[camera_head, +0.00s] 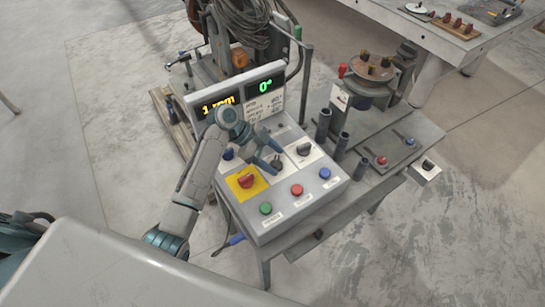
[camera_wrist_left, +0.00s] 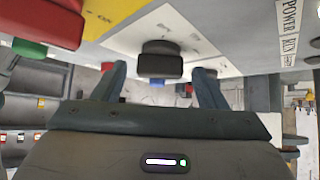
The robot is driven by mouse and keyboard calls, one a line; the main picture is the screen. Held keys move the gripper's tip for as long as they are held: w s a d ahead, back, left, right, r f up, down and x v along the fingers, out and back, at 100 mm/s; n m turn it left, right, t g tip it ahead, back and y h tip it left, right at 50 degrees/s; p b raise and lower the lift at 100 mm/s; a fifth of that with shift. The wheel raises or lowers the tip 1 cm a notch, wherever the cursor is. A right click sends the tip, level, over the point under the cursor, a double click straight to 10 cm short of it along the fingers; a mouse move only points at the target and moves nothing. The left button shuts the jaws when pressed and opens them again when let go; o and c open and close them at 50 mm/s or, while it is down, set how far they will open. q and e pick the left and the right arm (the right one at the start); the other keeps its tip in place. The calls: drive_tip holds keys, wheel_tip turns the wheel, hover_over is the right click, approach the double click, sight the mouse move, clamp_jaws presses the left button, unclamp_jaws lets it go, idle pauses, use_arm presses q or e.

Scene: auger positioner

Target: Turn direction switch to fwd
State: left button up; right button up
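The slanted grey control panel (camera_head: 283,214) stands in the middle of the head view. A black rotary knob (camera_head: 277,162) on a white plate lies right at my left gripper's fingertips; a second black knob (camera_head: 304,149) sits to its right. I cannot read which one is the direction switch. My left gripper (camera_head: 270,156) is open over the panel. In the left wrist view a black knob (camera_wrist_left: 160,64) lies between and beyond the two spread fingers (camera_wrist_left: 160,85), with no clear contact. The knob's setting is unclear. My right gripper is not in view.
A red knob on a yellow plate (camera_head: 246,181) and green (camera_head: 266,208), red (camera_head: 297,190) and blue (camera_head: 325,173) buttons surround the area. Display screens (camera_head: 265,86) rise behind. Upright dark tubes (camera_head: 323,125) and a machine (camera_head: 373,75) stand to the right.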

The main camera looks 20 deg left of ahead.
use_arm(q)
drive_tip(key=shift+a, duration=0.1)
drive_tip(key=shift+a+r+b, duration=0.25)
drive_tip(key=shift+b, duration=0.05)
drive_tip(key=b+v, duration=0.3)
drive_tip(key=v, duration=0.7)
drive_tip(key=shift+d, duration=0.1)
